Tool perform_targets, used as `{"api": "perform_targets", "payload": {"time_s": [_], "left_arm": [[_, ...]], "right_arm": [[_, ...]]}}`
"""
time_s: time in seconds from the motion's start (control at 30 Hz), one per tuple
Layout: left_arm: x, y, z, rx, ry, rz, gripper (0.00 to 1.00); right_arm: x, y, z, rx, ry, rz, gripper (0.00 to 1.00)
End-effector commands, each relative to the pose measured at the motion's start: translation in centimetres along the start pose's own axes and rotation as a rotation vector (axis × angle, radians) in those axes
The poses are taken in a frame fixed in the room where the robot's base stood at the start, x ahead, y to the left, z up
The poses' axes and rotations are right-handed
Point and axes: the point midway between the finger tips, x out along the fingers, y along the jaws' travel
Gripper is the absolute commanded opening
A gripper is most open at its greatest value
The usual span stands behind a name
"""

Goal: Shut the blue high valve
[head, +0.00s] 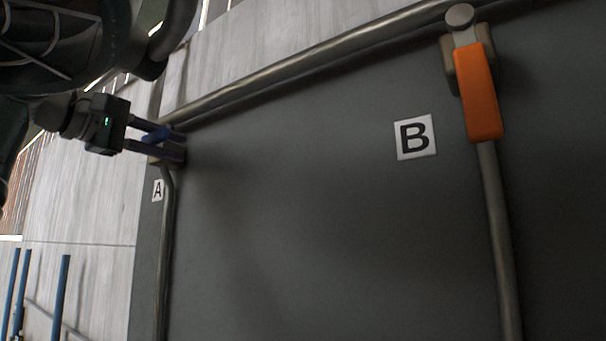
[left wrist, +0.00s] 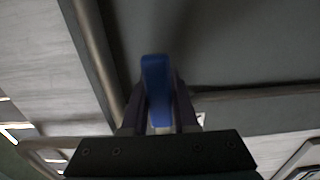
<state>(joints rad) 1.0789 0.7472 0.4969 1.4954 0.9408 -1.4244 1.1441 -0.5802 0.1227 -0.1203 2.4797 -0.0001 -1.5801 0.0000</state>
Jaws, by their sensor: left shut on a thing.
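The blue valve handle (head: 155,135) is at the upper left corner of the grey panel, above the label A (head: 157,190). It joins the metal pipe there. My left gripper (head: 178,146) reaches in from the left and is shut on the blue handle, with its fingers on either side of it. In the left wrist view the blue handle (left wrist: 156,85) stands between the two fingers (left wrist: 159,108). The fingers partly hide the handle in the head view. My right gripper is not in view.
An orange valve handle (head: 481,92) sits on a vertical pipe at the upper right, near the label B (head: 415,137). A metal pipe (head: 300,67) runs along the panel's top. The grey panel (head: 320,230) is clear between the pipes. Blue bars (head: 60,295) show at the lower left.

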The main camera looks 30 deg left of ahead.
Motion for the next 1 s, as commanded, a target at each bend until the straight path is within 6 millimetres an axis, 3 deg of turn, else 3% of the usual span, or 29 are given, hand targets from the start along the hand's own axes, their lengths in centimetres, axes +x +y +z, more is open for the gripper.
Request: {"api": "perform_targets", "payload": {"time_s": [0.43, 0.47, 0.7, 1.0], "left_arm": [[0.01, 0.07, -0.17, -0.016, 0.0, 0.001, 0.0], [0.01, 0.08, -0.17, -0.016, 0.0, 0.002, 0.28], [0.0, 0.08, -0.15, -0.014, 0.0, 0.001, 0.55], [-0.17, -0.01, -0.15, -0.011, 0.0, 0.002, 0.57]], "right_arm": [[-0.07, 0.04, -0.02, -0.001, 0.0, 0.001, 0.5], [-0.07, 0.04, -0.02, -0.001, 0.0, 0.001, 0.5], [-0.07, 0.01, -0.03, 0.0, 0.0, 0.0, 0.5], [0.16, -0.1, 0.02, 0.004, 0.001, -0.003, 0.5]]}}
